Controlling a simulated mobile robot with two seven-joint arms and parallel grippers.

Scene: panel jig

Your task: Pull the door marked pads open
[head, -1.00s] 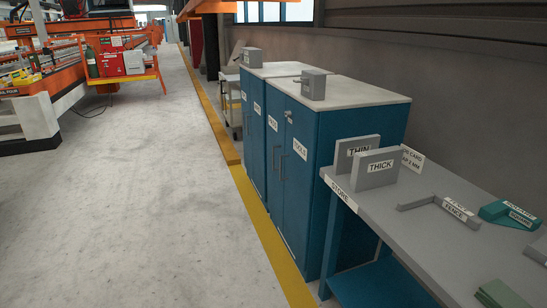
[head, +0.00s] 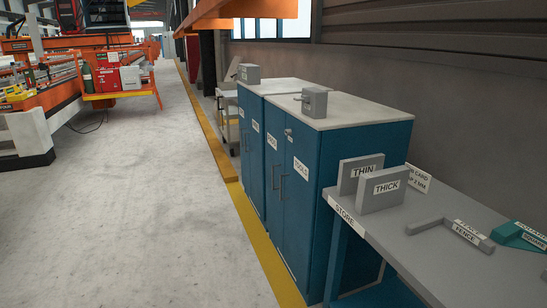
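Two blue cabinets with pale tops stand along the wall in the head view. The nearer cabinet (head: 352,165) has two front doors, both shut. Its right door (head: 298,215) is marked TOOLS. Its left door (head: 270,205) carries a small label (head: 271,142) that seems to read PADS, seen at a steep angle. Neither of my grippers shows in this view.
The farther cabinet (head: 247,150) stands against the nearer one, doors shut, labels too small to read. A grey STORE table (head: 400,245) with THIN and THICK blocks stands at the right. A yellow floor line (head: 262,245) runs before the cabinets. The floor left of it is clear.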

